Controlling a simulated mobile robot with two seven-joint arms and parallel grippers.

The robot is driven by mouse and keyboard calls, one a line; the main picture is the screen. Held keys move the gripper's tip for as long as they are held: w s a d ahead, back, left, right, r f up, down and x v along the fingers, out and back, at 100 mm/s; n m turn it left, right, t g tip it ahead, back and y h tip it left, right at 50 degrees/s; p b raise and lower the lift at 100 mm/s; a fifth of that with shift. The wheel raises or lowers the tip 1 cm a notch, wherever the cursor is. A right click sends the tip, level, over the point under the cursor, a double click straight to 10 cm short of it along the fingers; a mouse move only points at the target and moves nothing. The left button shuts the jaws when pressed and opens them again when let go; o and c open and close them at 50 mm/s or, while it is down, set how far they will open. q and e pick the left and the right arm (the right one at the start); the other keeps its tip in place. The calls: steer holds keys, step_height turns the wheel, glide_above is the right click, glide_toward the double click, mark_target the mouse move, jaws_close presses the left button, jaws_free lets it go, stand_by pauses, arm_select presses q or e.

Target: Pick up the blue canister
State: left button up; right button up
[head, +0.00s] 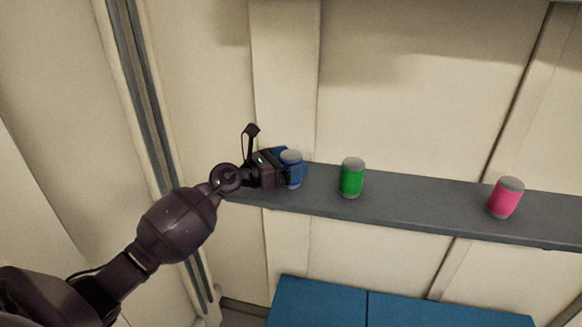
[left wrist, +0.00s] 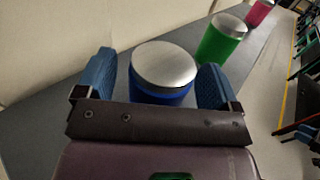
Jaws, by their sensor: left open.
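The blue canister (head: 292,168) with a grey lid stands upright at the left end of a grey shelf (head: 430,211). It also shows in the left wrist view (left wrist: 163,75). My left gripper (head: 290,169) is open at the canister, with one blue finger on each side of it. In the left wrist view the left gripper (left wrist: 156,85) shows both fingers and small gaps seem to lie between them and the canister; contact cannot be told. The canister's lower part is hidden behind the gripper body. My right gripper is not in view.
A green canister (head: 351,178) stands on the shelf to the right of the blue one, and a pink canister (head: 506,197) farther right. A pale panelled wall (head: 420,100) is close behind the shelf. A blue surface (head: 320,304) lies below.

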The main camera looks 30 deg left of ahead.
arm_select(q)
steer(key=shift+w+d, duration=0.1)
steer(key=shift+w, duration=0.05)
steer(key=c, duration=1.2)
steer(key=shift+o, duration=0.2)
steer(key=shift+r, duration=0.65)
step_height(320, 180, up, 5)
steer(key=shift+r+p, duration=0.15)
steer(key=shift+p, duration=0.75)
step_height(320, 180, up, 14)
steer(key=shift+f+p, duration=0.25)
steer(key=shift+p, duration=0.05)
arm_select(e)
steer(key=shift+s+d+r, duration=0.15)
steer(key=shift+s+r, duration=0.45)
